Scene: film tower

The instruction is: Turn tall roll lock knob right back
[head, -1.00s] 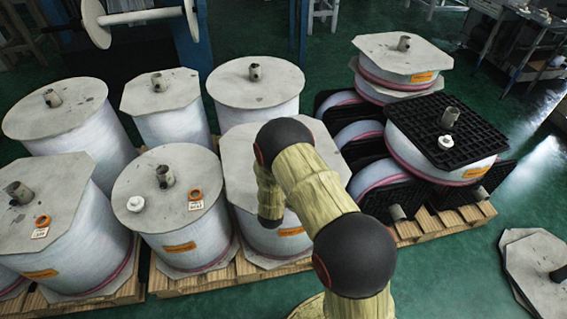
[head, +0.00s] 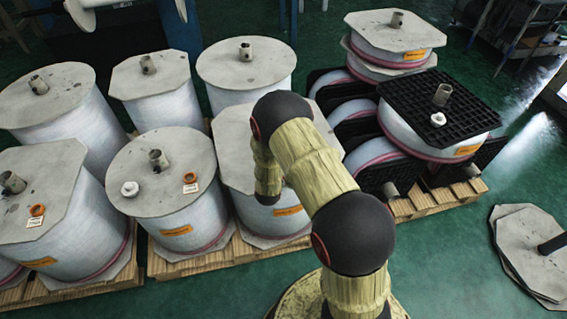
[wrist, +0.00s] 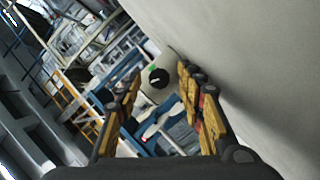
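White film rolls with grey top boards stand in rows in the head view. The front middle roll (head: 178,213) has a white knob (head: 130,188) and an orange ring knob (head: 190,178) with a tag. The front left roll (head: 75,235) has another orange ring knob (head: 37,210). In the wrist view, a round black knob-like thing (wrist: 159,79) with a green mark shows between my fingers; I cannot tell which roll it belongs to, or its distance. My gripper (wrist: 158,70) is open and empty; my arm hides it in the head view.
A large pale grey surface (wrist: 255,60) lies close along the right of the wrist view. A roll with a black grid board (head: 410,95) and a white knob (head: 438,119) stands right of my arm. Loose grey boards (head: 515,260) lie on the green floor. Pallets (head: 185,265) edge the rolls.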

